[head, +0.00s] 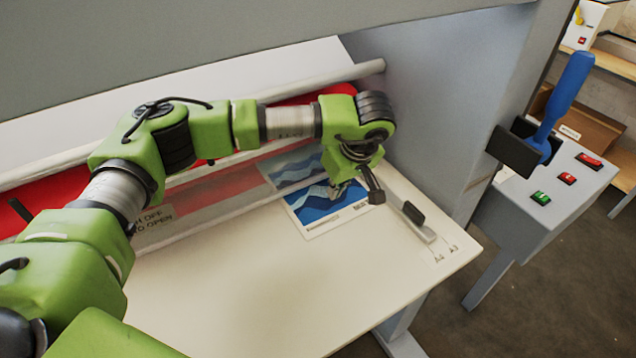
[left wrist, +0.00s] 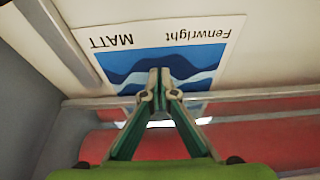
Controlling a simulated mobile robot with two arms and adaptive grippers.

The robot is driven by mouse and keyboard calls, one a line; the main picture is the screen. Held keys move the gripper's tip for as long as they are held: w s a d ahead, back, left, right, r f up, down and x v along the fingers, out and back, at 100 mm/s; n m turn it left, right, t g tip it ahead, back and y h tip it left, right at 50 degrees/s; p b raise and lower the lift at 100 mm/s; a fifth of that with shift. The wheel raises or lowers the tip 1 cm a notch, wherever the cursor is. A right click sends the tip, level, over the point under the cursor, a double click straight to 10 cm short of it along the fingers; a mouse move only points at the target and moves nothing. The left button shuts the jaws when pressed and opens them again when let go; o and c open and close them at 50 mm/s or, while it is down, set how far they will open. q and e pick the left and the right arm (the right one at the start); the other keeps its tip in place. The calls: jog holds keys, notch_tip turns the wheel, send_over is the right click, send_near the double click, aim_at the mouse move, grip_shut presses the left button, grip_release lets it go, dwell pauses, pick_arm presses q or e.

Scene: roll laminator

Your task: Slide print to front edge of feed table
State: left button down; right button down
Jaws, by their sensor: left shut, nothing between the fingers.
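The print (head: 318,208), a sheet with blue waves and a white border, lies on the cream feed table (head: 240,290) toward its right end. Its far part shows through a clear guard in front of the red rollers. In the left wrist view the print (left wrist: 120,62) appears upside down, with the words Fenwright and MATT on its border. My left gripper (head: 336,191) is shut and empty over the print's blue area. Its fingertips also show in the left wrist view (left wrist: 160,84); whether they touch the paper I cannot tell. My right gripper is not in view.
A side guide (head: 412,222) with a black knob stands right of the print, near A4 and A3 marks. A grey side panel (head: 440,100) rises beyond it. A blue lever (head: 568,100) and a button box (head: 560,190) are at the right. The table's front is clear.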

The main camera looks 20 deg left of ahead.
aim_at(342, 214)
pick_arm(q)
jog(key=shift+f, duration=0.25)
jog(key=shift+s, duration=0.1)
jog(key=shift+f, duration=0.15)
jog(key=shift+f+b, duration=0.7)
jog(key=shift+b, duration=0.15)
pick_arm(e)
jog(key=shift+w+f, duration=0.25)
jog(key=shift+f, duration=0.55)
pick_arm(q)
jog(key=shift+f+b, duration=0.1)
jog(key=shift+b, duration=0.2)
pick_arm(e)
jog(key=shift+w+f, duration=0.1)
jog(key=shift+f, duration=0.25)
pick_arm(q)
jog(key=shift+s+d, duration=0.1)
jog(key=shift+s+d+b, duration=0.4)
jog(key=shift+s+d, duration=0.85)
jog(key=shift+d, duration=0.3)
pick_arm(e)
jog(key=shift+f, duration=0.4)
